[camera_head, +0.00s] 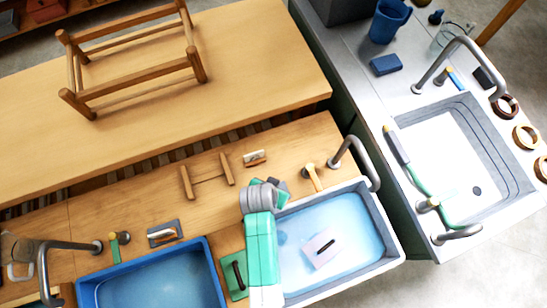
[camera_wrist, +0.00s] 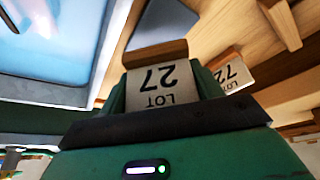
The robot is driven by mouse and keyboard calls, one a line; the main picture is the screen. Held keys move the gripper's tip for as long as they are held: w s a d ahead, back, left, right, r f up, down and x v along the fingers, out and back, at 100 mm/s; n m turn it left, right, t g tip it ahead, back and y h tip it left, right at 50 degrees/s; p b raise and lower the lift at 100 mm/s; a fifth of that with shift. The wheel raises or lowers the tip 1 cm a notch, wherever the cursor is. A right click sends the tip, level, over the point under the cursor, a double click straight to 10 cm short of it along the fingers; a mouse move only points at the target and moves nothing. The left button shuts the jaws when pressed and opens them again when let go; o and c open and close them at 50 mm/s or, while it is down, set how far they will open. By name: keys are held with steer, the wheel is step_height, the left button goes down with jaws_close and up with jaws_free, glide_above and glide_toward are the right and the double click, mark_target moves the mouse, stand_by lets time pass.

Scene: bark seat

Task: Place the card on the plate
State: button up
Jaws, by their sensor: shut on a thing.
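My gripper (camera_head: 266,184) is above the wooden bench beside the right-hand basin. In the wrist view my gripper (camera_wrist: 165,92) has its green fingers shut on a pale card (camera_wrist: 163,85) reading LOT 27, with a wooden strip along its far edge. A dark grey plate (camera_wrist: 165,22) lies just beyond the card; in the head view it is partly hidden by my gripper (camera_head: 283,187). I cannot tell whether card and plate touch. A second card (camera_wrist: 230,72), reading LOT 72, is to the right; a similar card (camera_head: 255,157) lies on the bench behind my gripper.
A water-filled basin (camera_head: 388,215) is right of my arm, a blue one (camera_head: 210,262) left. Another grey plate (camera_head: 175,226) bears a pale card.

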steer(key=shift+w+d+f, duration=0.1)
steer(key=shift+w+d, duration=0.05)
steer(key=shift+w, duration=0.25)
steer(key=shift+f+b, duration=0.45)
steer(key=shift+f, duration=1.25)
steer(key=shift+f, duration=0.25)
steer(key=o, duration=1)
steer(key=shift+r, duration=0.1)
steer(key=shift+c, duration=0.2)
steer(key=p+v, duration=0.2)
steer(key=v, duration=1)
steer(key=shift+r+p, duration=0.2)
steer(key=shift+p, duration=0.2)
steer(key=shift+w, duration=0.1)
